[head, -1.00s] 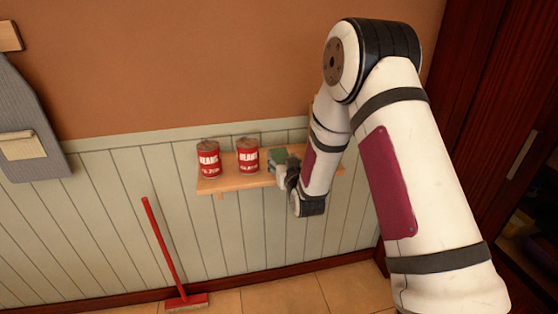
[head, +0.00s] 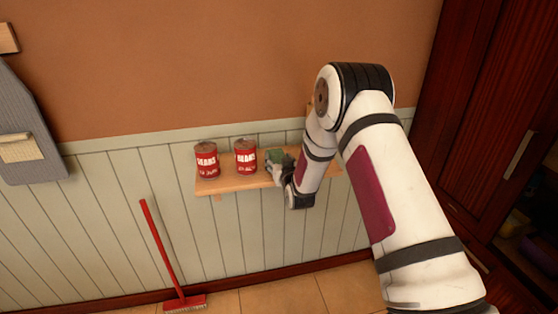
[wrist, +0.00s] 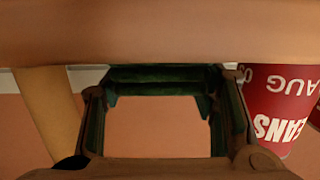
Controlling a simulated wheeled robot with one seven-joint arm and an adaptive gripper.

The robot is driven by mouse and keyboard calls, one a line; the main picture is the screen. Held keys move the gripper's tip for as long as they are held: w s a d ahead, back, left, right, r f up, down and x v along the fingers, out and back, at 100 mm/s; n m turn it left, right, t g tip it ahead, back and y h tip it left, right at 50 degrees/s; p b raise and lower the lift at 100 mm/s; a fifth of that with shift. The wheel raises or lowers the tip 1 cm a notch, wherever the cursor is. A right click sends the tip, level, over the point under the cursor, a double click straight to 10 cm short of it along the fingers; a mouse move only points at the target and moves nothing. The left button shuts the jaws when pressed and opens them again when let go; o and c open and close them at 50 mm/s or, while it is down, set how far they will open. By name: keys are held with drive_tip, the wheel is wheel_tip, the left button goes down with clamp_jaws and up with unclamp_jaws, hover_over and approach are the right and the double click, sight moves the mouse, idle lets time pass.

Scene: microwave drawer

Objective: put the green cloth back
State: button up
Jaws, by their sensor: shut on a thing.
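The green cloth (head: 274,155) shows as a small green patch at the wooden wall shelf (head: 235,183), just right of two red bean cans. My gripper (head: 277,167) is at the shelf's front edge, shut on the cloth. In the wrist view the fingers (wrist: 165,120) stand apart, with dark green material (wrist: 165,74) between them. Whether the cloth rests on the shelf or is held just above it, I cannot tell. My arm hides the right part of the shelf.
The left red can (head: 206,162) and right red can (head: 245,158) stand on the shelf; one can (wrist: 285,105) shows at the right in the wrist view. A red broom (head: 165,245) leans at the wall below. A dark cabinet (head: 475,110) stands at the right.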

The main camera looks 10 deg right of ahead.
drive_tip(key=shift+f, duration=0.2)
drive_tip(key=o, duration=1)
drive_tip(key=shift+c, duration=0.2)
